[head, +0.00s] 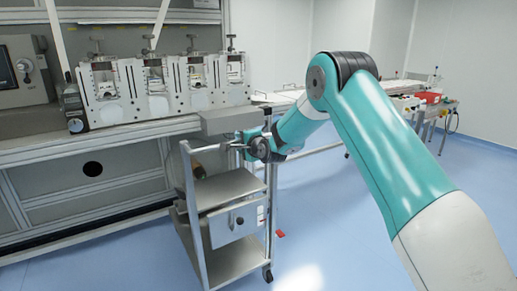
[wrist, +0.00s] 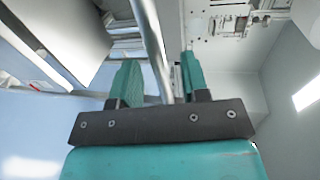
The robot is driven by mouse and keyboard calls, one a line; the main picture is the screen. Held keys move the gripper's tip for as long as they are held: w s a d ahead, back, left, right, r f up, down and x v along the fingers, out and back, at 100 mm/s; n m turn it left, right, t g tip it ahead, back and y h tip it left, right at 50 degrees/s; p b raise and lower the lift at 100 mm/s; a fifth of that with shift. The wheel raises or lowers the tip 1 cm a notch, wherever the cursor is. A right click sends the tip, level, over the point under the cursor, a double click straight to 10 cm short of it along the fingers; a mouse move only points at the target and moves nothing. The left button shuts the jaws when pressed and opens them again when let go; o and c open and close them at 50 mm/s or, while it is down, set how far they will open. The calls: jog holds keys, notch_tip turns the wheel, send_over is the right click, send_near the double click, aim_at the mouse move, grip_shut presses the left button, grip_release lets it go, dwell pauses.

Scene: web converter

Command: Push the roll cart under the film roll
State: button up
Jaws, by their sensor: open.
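The grey roll cart (head: 232,188) stands on the blue floor in front of the machine, with shelves, a drawer front and a tubular handle (head: 186,160). My gripper (head: 238,146) is at the cart's upper frame, in front of the machine. In the wrist view my gripper (wrist: 160,68) is open, its two teal fingers on either side of a metal bar (wrist: 150,35). The bar looks like part of the cart's handle; I cannot tell whether the fingers touch it. A small brownish rounded thing (head: 198,171) shows partly behind the handle; I cannot tell if it is the film roll.
The converter machine (head: 160,85), with a row of metal units on a long bench (head: 90,143), fills the left and back. A long table (head: 310,148) with red items stands behind my arm. The floor (head: 330,225) right of the cart is mostly clear.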

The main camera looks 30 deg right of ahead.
jog(key=a+b+v, duration=0.1)
jog(key=v, duration=1.1)
jog(key=shift+s+d+r, duration=0.2)
jog(key=shift+s+d, duration=0.15)
jog(key=shift+d, duration=0.15)
jog(key=s+a+r+n+g+y+p, duration=0.2)
jog(key=s+a+r+n+g+p, duration=0.15)
jog(key=s+a+r+n, duration=0.35)
jog(key=s+a+r+n+g+y+p, duration=0.3)
jog(key=s+a+n+g, duration=0.25)
jog(key=s+a, duration=0.4)
jog(key=s+a+r+n+g+h+p, duration=0.1)
jog(key=s+n+g+p, duration=0.1)
jog(key=s+n, duration=0.4)
jog(key=s+a+r+n+g+h+p, duration=0.1)
jog(key=s+n+g, duration=0.3)
jog(key=s, duration=1.2)
jog(key=shift+a+r+n+g+p, duration=0.4)
jog(key=shift+a+r+n+p, duration=0.05)
jog(key=shift+r+n+p, duration=0.45)
